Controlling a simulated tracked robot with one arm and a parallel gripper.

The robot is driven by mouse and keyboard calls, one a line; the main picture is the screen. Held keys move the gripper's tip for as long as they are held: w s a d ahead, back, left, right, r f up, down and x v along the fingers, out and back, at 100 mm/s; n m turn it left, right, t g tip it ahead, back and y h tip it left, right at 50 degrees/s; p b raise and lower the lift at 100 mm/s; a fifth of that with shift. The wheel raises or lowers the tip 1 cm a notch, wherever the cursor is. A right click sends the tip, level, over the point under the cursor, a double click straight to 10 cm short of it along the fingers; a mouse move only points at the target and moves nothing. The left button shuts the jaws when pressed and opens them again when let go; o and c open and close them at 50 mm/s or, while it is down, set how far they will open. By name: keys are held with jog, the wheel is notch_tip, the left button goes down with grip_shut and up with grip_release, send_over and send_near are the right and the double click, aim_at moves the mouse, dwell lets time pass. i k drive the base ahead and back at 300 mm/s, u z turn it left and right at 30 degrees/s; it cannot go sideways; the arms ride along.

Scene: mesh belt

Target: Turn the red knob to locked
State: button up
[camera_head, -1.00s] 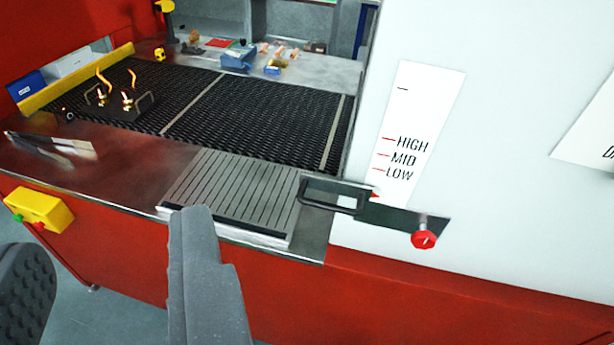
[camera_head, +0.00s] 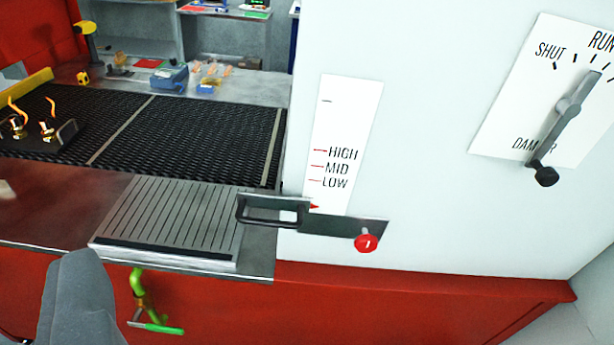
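The red knob (camera_head: 366,241) is on a small grey plate (camera_head: 340,226) on the white housing, right of the black handle. It is round with a small pale mark, whose setting I cannot read. One grey finger of my gripper (camera_head: 76,300) shows at the lower left, well left of the knob and apart from it. The other finger is almost wholly outside the picture. A gap shows beside the visible finger, and nothing is held in view.
A black handle (camera_head: 272,214) juts out beside the knob plate, below a HIGH/MID/LOW scale (camera_head: 341,130). A damper lever (camera_head: 568,115) is at the upper right. A ribbed plate (camera_head: 175,215) and mesh belt (camera_head: 205,130) lie left. A green-handled object (camera_head: 150,305) is below the ledge.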

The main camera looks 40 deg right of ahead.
aim_at(366, 243)
jog(key=z, duration=1)
